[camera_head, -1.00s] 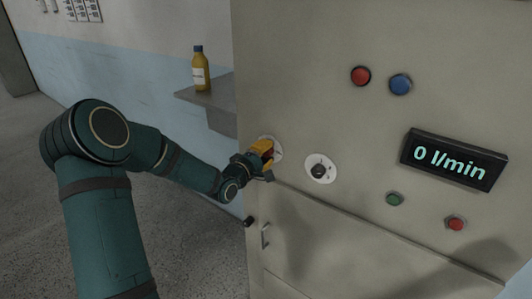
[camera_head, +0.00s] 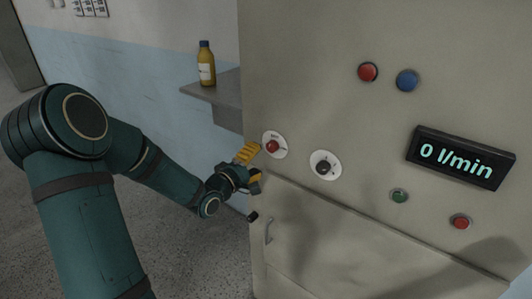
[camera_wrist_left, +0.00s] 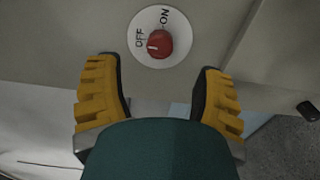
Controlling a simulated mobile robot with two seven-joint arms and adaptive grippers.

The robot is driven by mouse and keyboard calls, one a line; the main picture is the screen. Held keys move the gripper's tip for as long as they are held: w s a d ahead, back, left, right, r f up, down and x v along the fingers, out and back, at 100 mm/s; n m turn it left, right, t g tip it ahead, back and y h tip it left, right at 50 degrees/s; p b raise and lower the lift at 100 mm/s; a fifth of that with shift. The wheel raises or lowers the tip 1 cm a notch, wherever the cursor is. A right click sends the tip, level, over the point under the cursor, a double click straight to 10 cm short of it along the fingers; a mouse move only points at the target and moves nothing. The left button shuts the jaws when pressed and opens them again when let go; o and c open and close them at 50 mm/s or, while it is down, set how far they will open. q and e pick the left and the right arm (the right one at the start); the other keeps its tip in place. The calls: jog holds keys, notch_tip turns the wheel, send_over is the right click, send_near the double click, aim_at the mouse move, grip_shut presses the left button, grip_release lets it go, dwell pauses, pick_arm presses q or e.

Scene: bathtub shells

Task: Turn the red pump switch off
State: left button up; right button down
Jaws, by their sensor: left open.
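The red pump switch (camera_head: 272,146) is a round knob on a white dial plate at the left of the grey panel. In the left wrist view the red knob (camera_wrist_left: 156,44) shows between "OFF" and "ON" labels, its white mark on the side toward "OFF". My left gripper (camera_head: 252,168) has yellow fingers and is open and empty, just left of and below the dial. In the left wrist view its fingers (camera_wrist_left: 158,68) are spread on both sides, below the knob and apart from it. My right gripper is out of view.
A black knob (camera_head: 324,166) sits right of the switch. A yellow bottle (camera_head: 206,64) stands on a shelf (camera_head: 212,92).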

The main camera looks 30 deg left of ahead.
pick_arm(q)
jog(key=shift+s+a, duration=0.1)
jog(key=shift+s, duration=1.95)
